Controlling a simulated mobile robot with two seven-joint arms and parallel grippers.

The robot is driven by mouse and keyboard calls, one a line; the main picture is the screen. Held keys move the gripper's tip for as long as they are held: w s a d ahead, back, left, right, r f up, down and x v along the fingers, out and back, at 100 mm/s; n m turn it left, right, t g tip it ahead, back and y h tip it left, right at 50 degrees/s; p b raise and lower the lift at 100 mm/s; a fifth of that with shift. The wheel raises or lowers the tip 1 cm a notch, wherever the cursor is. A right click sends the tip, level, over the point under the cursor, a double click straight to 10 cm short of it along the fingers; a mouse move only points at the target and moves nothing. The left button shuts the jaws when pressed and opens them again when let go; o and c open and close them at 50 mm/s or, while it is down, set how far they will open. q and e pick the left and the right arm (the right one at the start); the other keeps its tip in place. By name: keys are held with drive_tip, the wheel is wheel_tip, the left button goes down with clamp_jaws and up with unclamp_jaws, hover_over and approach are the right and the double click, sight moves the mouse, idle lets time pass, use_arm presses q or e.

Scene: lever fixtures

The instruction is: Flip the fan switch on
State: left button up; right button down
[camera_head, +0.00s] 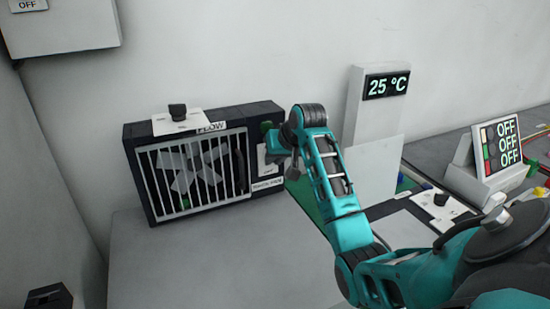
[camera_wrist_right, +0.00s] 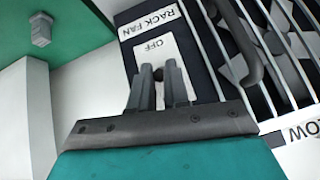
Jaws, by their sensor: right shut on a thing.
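The rack fan (camera_head: 195,165) is a black box with a white grille, standing on the grey table against the wall. Its white switch plate (camera_head: 263,162) is on the right of its front, partly hidden by my gripper. In the right wrist view the switch plate (camera_wrist_right: 150,47) reads "OFF", beside a "RACK FAN" label (camera_wrist_right: 148,20). My right gripper (camera_wrist_right: 161,75) is at the plate, with its two fingers closed around the small dark switch lever (camera_wrist_right: 158,74). It also shows in the head view (camera_head: 272,142), at the fan's right side. My left gripper is not seen.
A white plate with a black knob (camera_head: 178,115) lies on top of the fan. A 25 °C display (camera_head: 386,85) stands behind my right arm. A sloped panel reading "OFF" (camera_head: 500,145) is at right. The table front left of my arm is clear.

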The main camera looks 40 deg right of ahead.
drive_tip(key=c, duration=1.1)
unclamp_jaws()
drive_tip(key=v, duration=1.3)
drive_tip(key=shift+f, duration=0.15)
